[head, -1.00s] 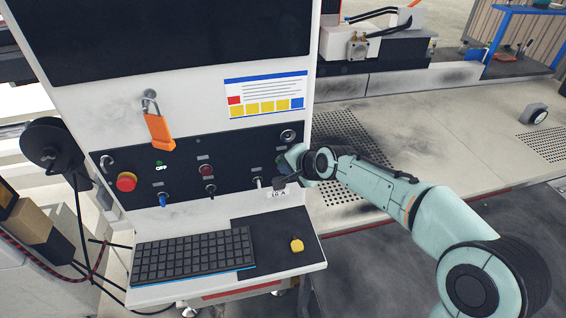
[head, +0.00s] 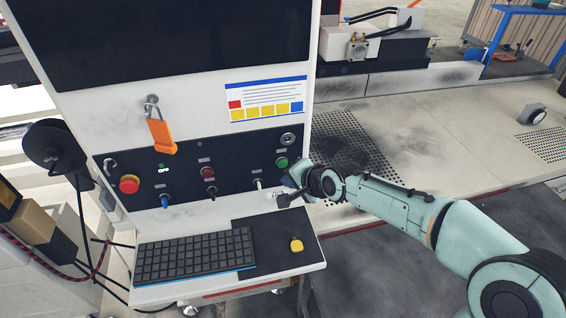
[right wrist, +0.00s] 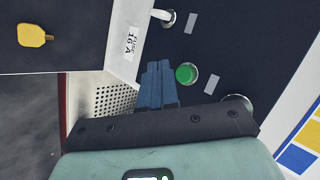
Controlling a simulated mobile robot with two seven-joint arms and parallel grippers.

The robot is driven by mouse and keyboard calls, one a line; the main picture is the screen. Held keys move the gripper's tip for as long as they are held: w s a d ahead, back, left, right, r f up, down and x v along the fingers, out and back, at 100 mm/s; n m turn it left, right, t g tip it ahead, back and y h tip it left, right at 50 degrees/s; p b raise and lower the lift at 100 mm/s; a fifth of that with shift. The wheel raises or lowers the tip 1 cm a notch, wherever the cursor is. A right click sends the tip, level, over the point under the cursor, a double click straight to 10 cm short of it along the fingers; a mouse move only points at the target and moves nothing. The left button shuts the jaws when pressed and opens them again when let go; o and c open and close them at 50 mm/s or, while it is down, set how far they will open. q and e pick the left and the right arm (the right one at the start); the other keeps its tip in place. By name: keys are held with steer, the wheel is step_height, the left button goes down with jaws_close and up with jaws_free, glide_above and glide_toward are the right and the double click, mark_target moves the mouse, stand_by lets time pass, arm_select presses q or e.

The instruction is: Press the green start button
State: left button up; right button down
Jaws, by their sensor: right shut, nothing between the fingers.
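The green start button (head: 282,162) sits on the right side of the black control panel (head: 222,172). In the right wrist view the green button (right wrist: 186,74) shows just right of my fingertips, uncovered. My right gripper (head: 283,184) is at the panel's right edge, below and slightly right of the button in the head view. In the right wrist view its blue fingers (right wrist: 158,76) are together and empty. I cannot tell whether the fingertips touch the panel, but they are not on the button. My left gripper is not in view.
A red emergency button (head: 130,184), toggle switches and an orange padlock (head: 160,136) are on the console. A white-tipped lever (head: 258,184) is left of my right gripper. A keyboard (head: 194,254) and a yellow object (head: 296,245) lie on the shelf below.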

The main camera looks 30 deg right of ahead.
steer(key=s, duration=0.2)
steer(key=shift+s+a, duration=0.35)
stand_by(0.7)
